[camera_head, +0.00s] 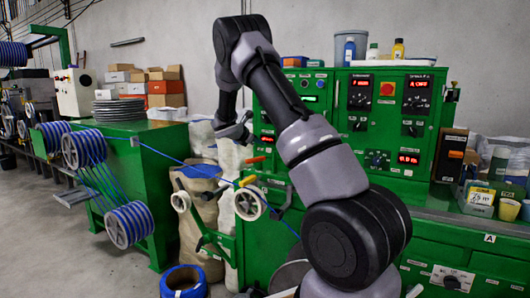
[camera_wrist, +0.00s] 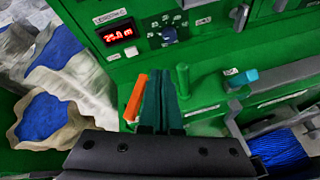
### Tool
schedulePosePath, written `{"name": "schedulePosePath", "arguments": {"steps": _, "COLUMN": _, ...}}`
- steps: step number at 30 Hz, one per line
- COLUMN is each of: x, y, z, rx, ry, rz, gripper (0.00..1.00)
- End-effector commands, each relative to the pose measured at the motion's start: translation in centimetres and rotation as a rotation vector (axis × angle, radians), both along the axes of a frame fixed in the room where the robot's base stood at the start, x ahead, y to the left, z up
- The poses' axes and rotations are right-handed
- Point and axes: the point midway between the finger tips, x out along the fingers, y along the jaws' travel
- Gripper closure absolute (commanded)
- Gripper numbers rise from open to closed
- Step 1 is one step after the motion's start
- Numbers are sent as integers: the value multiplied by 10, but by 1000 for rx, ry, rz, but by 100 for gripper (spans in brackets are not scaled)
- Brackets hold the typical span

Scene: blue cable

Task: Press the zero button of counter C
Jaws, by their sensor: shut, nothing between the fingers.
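Counter C looks to be the red display (camera_wrist: 117,34) reading about 25.0 m in the wrist view, under a label that seems to read "LENGTH C". A small blue-grey knob or button (camera_wrist: 168,36) sits to its right on the green panel; I cannot tell if it is the zero button. My gripper (camera_wrist: 161,78) is shut and empty, its dark green fingers together, pointing at the panel below the display and apart in the picture from the knob. In the head view my gripper (camera_head: 238,131) hangs left of the green cabinet.
An orange handle (camera_wrist: 136,96) stands just left of my fingers, a green post (camera_wrist: 183,80) and a blue-tipped lever (camera_wrist: 243,78) to the right. Sacks (camera_head: 203,190) stand left of the cabinet. A blue cable (camera_head: 165,154) runs from the reels toward the guide wheel (camera_head: 250,203).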

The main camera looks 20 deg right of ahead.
Motion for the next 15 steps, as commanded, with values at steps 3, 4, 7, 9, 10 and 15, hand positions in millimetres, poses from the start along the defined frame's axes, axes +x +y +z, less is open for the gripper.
{"name": "schedulePosePath", "arguments": {"steps": 3, "x": 28, "y": 10, "z": -26, "rx": -133, "ry": 86, "rz": 107, "gripper": 100}}
{"name": "schedulePosePath", "arguments": {"steps": 4, "x": 33, "y": 11, "z": -30, "rx": -160, "ry": 101, "rz": 128, "gripper": 100}}
{"name": "schedulePosePath", "arguments": {"steps": 7, "x": 46, "y": 17, "z": -42, "rx": -230, "ry": 143, "rz": 182, "gripper": 100}}
{"name": "schedulePosePath", "arguments": {"steps": 9, "x": 52, "y": 20, "z": -48, "rx": -259, "ry": 161, "rz": 207, "gripper": 100}}
{"name": "schedulePosePath", "arguments": {"steps": 10, "x": 53, "y": 21, "z": -49, "rx": -268, "ry": 166, "rz": 213, "gripper": 100}}
{"name": "schedulePosePath", "arguments": {"steps": 15, "x": 56, "y": 22, "z": -51, "rx": -283, "ry": 173, "rz": 226, "gripper": 100}}
